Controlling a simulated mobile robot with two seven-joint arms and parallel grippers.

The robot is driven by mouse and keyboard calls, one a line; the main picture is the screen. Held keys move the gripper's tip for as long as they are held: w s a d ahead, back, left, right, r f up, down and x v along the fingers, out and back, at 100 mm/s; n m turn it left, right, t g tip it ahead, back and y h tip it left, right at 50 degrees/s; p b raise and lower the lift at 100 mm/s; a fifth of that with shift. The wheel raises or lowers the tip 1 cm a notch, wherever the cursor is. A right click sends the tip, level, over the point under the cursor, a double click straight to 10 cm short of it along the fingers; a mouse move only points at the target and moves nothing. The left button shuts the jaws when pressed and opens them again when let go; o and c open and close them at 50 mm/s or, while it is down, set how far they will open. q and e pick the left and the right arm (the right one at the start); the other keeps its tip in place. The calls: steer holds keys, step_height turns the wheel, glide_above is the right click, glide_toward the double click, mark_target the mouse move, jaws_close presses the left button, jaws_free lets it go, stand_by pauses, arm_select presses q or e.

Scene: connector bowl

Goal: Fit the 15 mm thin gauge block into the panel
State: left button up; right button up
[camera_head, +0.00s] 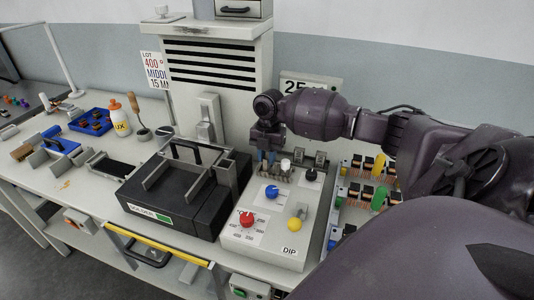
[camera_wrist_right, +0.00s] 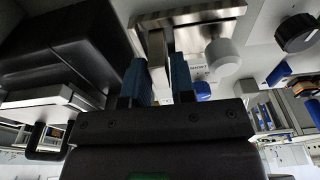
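The panel (camera_head: 258,238) is a light box with red, blue, yellow, white and black knobs and a "DIP" label. A metal fixture sits at its back edge; in the right wrist view it is the shiny bracket (camera_wrist_right: 192,16). My right gripper (camera_head: 267,160) points down over the panel's back left part, near this fixture. In the right wrist view its blue fingers (camera_wrist_right: 160,78) are closed around a thin grey metal block (camera_wrist_right: 157,50), which looks like the gauge block. The block's far end is at or very near the bracket; I cannot tell if it is inside. My left gripper is not in view.
A black case (camera_head: 165,215) with a handle stands left of the panel. Connectors in several colours (camera_head: 378,170) stand to the right, partly behind my arm. A blue tray (camera_head: 92,122), a bottle (camera_head: 114,106) and a blue vise-like tool (camera_head: 60,140) are farther left. A sign reads "LOT 400" (camera_head: 155,70).

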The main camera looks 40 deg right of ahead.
steer(key=o, duration=0.3)
steer(key=shift+r, duration=0.1)
step_height(320, 180, up, 12)
steer(key=d, duration=0.1)
steer(key=shift+w+d+p, duration=0.15)
steer(key=shift+w+p, duration=0.15)
steer(key=shift+w, duration=0.05)
stand_by(0.6)
